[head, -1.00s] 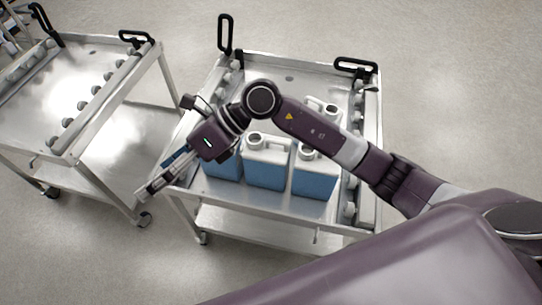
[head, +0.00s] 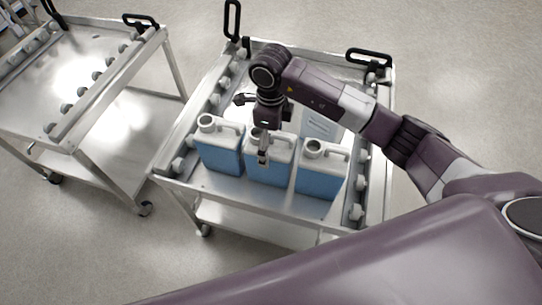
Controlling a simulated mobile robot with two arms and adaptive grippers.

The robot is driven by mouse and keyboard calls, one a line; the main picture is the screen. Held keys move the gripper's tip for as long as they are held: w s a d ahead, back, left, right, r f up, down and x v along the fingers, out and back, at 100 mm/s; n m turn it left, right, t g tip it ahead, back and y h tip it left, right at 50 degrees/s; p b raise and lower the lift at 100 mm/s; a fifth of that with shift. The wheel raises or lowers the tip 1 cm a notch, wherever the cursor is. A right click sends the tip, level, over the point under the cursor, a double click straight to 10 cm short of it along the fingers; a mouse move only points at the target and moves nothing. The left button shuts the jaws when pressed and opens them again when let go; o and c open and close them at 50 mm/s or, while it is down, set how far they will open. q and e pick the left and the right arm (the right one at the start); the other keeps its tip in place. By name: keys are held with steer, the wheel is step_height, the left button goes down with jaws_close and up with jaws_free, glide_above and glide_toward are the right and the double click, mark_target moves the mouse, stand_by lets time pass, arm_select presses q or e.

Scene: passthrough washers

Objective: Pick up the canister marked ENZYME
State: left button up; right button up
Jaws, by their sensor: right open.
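Three white canisters with blue lower parts stand upright in a front row on the metal cart: a left one (head: 222,156), a middle one (head: 268,172) and a right one (head: 318,180). Another canister (head: 320,124) stands behind them, with a lined label facing up and partly hidden by my arm. No ENZYME marking can be read on any of them. My right gripper (head: 262,157) is open and points down at the top of the middle canister, covering part of its cap and handle. I cannot tell whether it touches. My left gripper is out of view.
The canister cart (head: 215,196) has roller-like knobs along both sides and black handles at its far corners. A second, empty cart (head: 85,75) stands to the left, with a narrow gap of floor between them.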

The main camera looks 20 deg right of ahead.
steer(key=shift+f, duration=1.2)
steer(key=c, duration=2.2)
steer(key=shift+w+r, duration=0.25)
steer(key=shift+w, duration=0.05)
